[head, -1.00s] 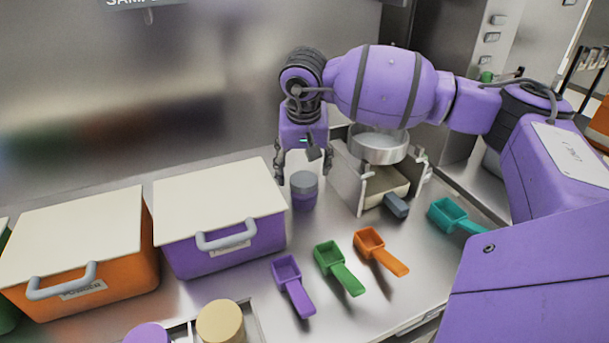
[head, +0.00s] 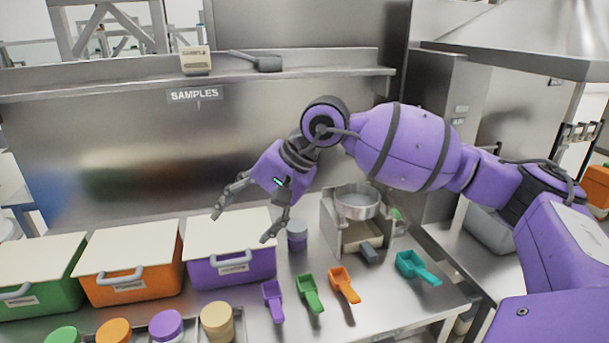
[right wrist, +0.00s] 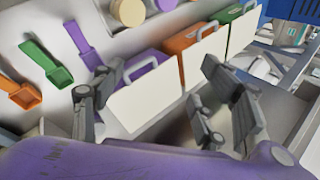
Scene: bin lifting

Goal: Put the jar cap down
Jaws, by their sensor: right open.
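A small jar (head: 297,242) with a purple body and a grey top stands upright on the counter, right of the purple bin and apart from the gripper. I cannot tell whether its grey top is a separate cap. Capped jars stand at the front edge: green (head: 62,336), orange (head: 114,330), purple (head: 166,324) and beige (head: 217,320). My left gripper is not in view.
Lidded bins in green (head: 45,295), orange (head: 135,288) and purple (head: 230,274) line the back left. A sifter stand with a metal pan (head: 358,203) is right of the small jar. A shelf (head: 200,85) runs above.

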